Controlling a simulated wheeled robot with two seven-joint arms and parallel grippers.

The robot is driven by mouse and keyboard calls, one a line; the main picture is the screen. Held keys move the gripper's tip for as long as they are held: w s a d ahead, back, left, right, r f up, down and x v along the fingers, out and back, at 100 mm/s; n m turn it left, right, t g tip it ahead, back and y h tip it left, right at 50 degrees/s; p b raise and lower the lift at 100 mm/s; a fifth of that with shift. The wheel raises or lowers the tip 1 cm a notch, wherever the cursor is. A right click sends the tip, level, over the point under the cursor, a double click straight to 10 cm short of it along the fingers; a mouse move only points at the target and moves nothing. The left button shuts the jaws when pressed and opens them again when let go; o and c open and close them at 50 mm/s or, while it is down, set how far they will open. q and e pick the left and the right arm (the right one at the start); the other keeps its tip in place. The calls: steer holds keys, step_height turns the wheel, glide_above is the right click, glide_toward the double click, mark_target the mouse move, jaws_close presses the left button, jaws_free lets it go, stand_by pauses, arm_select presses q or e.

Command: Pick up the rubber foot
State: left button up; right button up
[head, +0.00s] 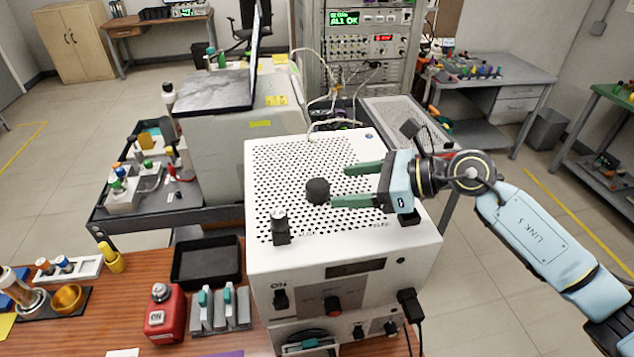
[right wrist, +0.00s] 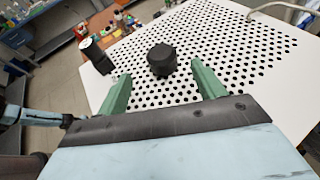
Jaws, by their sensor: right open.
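The rubber foot (head: 318,190) is a short black cylinder on the perforated top of the white instrument box (head: 340,262). In the right wrist view the foot (right wrist: 161,60) sits ahead of the fingertips, roughly midway between them. My right gripper (head: 340,186) is open, its two green fingers pointing left at the foot with the tips close to it. Nothing is between the fingers (right wrist: 160,84) in the right wrist view. The left gripper does not clearly show in the head view.
A black-and-silver part (head: 280,228) stands on the box top, left of the foot. A black tray (head: 207,262), a red box (head: 165,312) and grey holders (head: 220,310) stand on the wooden table. A laptop (head: 215,90) is behind. The perforated top around the foot is mostly clear.

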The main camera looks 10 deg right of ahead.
mark_target(326, 185)
steer(key=p+x, duration=0.2)
steer(key=x, duration=0.3)
steer(key=shift+w+a+f, duration=0.15)
steer(key=shift+w+f, duration=0.05)
steer(key=shift+f, duration=0.1)
steer(key=shift+w+a+f, duration=0.15)
steer(key=shift+a+f, duration=0.1)
steer(key=shift+a, duration=0.05)
steer(key=c, duration=1.1)
